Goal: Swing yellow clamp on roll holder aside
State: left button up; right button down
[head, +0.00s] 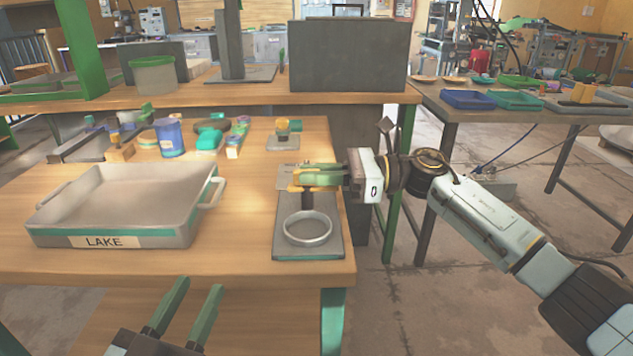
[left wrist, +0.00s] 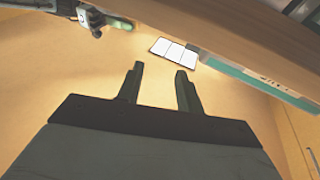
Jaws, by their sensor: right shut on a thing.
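The roll holder is a dark plate (head: 281,245) near the table's front right corner, with a metal ring (head: 308,240) lying on it. A short brown post (head: 307,201) shows at the ring's far side. The yellow clamp (head: 324,178) is above that post, partly hidden by my right gripper (head: 312,176), which comes in from the right and is shut on it. How far the clamp is turned is hard to tell. My left gripper (head: 195,298) is open and empty in front of the table's front edge; its two fingers also show apart in the left wrist view (left wrist: 160,82).
A large tray marked LAKE (head: 192,225) stands left of the holder. A blue can (head: 169,138) and several small coloured things sit behind it. A small stand with a yellow top (head: 283,138) is at the table's back. Bare wood lies between tray and holder.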

pick_arm(q)
jog(key=shift+s+d+r+t+h+b, duration=0.1)
jog(key=shift+s+r+t+h+b, duration=0.2)
jog(key=shift+r+t, duration=0.45)
jog(key=shift+s+r+t+h+b, duration=0.1)
jog(key=shift+s+r+t, duration=0.35)
jog(key=shift+r, duration=0.5)
pick_arm(e)
jog(key=shift+r+g, duration=0.1)
jog(key=shift+g, duration=0.3)
pick_arm(q)
jog(key=shift+w, duration=0.1)
pick_arm(e)
jog(key=c, duration=1.4)
grip_release()
jog(key=shift+c, duration=0.2)
jog(key=shift+d, duration=0.1)
